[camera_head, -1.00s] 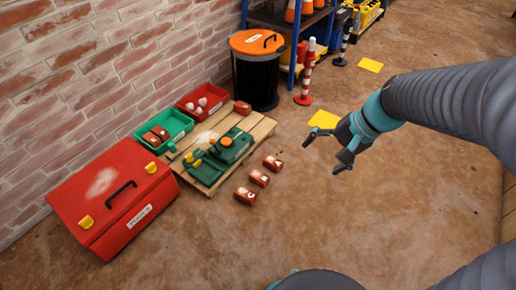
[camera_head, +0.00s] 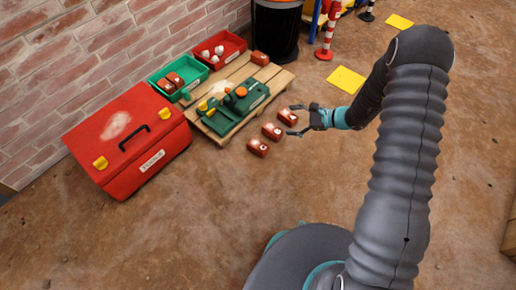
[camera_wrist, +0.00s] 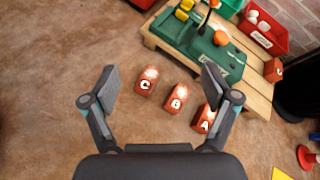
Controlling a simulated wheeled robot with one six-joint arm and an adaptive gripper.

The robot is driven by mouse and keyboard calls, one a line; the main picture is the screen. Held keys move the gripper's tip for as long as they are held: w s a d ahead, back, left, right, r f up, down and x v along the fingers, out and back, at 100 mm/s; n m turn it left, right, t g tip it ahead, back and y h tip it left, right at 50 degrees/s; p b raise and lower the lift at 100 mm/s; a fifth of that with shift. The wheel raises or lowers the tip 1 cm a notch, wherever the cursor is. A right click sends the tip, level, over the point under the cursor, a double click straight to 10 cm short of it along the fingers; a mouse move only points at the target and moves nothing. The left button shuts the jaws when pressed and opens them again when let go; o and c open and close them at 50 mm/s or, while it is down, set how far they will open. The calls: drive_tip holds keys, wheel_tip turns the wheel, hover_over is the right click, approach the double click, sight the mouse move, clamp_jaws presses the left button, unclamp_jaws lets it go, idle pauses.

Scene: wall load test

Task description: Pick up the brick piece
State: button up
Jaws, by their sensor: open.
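Three small red brick pieces lie in a row on the floor beside the wooden pallet. In the wrist view they carry white letters: brick C (camera_wrist: 146,80), brick B (camera_wrist: 180,98) and brick A (camera_wrist: 204,119). In the head view brick C (camera_head: 257,148) is nearest me, brick B (camera_head: 273,131) is in the middle, and brick A (camera_head: 288,117) is farthest, beside my gripper. My gripper (camera_head: 294,120) is open and empty, its fingers spread near brick A. In the wrist view my gripper (camera_wrist: 161,77) spans the row from above; its right finger partly overlaps brick A.
The pallet (camera_head: 272,78) bears a green machine (camera_head: 232,109) and another red brick (camera_head: 260,58). A green bin (camera_head: 160,77) holds red bricks; a red bin (camera_head: 232,42) holds white pieces. A red toolbox (camera_head: 130,140) stands left. The floor in front is clear.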

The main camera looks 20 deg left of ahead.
wheel_tip(320, 180, down, 12)
drive_tip(key=f+m+t, duration=0.1)
drive_tip(key=m+t, duration=0.1)
drive_tip(key=m, duration=0.2)
drive_tip(key=m+t, duration=0.2)
drive_tip(key=m, duration=0.1)
approach(261, 149)
drive_tip(key=d, duration=0.1)
drive_tip(key=d+f+b, duration=0.1)
drive_tip(key=shift+w+d+f, duration=0.15)
drive_tip(key=shift+w+d, duration=0.25)
drive_tip(key=shift+a+f+m, duration=0.2)
drive_tip(key=shift+f+m, duration=0.1)
drive_tip(key=shift+f, duration=0.05)
drive_tip(key=x, duration=1.3)
drive_tip(key=shift+s+a+b, duration=0.1)
drive_tip(key=shift+a+b, duration=0.1)
drive_tip(key=shift+b, duration=0.15)
drive_tip(key=c, duration=1.5)
drive_tip(key=shift+r, duration=0.1)
clamp_jaws()
